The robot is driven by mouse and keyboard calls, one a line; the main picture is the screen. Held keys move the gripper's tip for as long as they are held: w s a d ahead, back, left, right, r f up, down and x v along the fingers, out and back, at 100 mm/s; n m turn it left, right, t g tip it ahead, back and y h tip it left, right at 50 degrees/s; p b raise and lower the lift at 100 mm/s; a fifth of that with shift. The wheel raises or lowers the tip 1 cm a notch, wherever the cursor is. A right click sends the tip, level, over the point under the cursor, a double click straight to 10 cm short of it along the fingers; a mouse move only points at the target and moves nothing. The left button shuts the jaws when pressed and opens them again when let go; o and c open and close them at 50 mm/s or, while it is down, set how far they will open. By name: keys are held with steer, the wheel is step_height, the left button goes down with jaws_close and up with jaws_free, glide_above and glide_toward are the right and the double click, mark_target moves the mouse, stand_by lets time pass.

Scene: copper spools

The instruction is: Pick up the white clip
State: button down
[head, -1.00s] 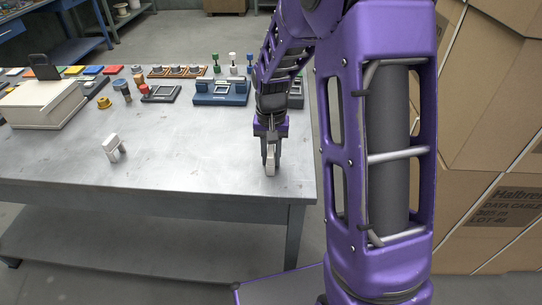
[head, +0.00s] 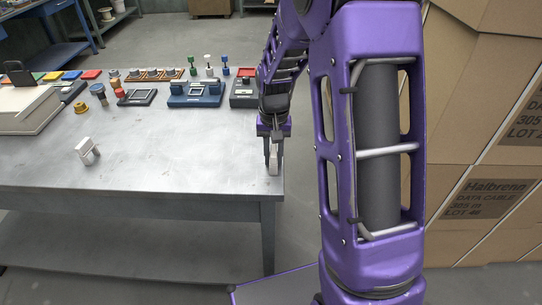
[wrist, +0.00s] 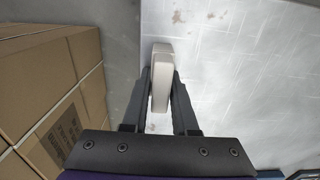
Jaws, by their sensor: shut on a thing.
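My gripper (head: 273,158) is shut on a pale, off-white clip (head: 273,168) near the table's right front corner. In the wrist view the clip (wrist: 161,72) stands between the two dark fingers (wrist: 160,88) and sticks out past their tips. In the head view I cannot tell whether its lower end touches the table. Another white, clip-like piece (head: 87,150) with a grey part under it stands on the table at the left, well apart from my gripper.
The grey metal table (head: 180,160) is bare in the middle. Blue and dark devices (head: 195,94), small knobs and a white box (head: 25,108) line its back and left. Stacked cardboard boxes (head: 480,190) stand to the right, beyond the table edge.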

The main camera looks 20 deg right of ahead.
mark_target(275, 147)
steer(key=shift+d, duration=0.25)
steer(key=c, duration=0.6)
jaws_free()
steer(key=shift+r, duration=0.15)
step_height(275, 147, up, 17)
steer(key=p, duration=0.2)
steer(key=shift+p, duration=0.3)
steer(key=shift+r, duration=0.1)
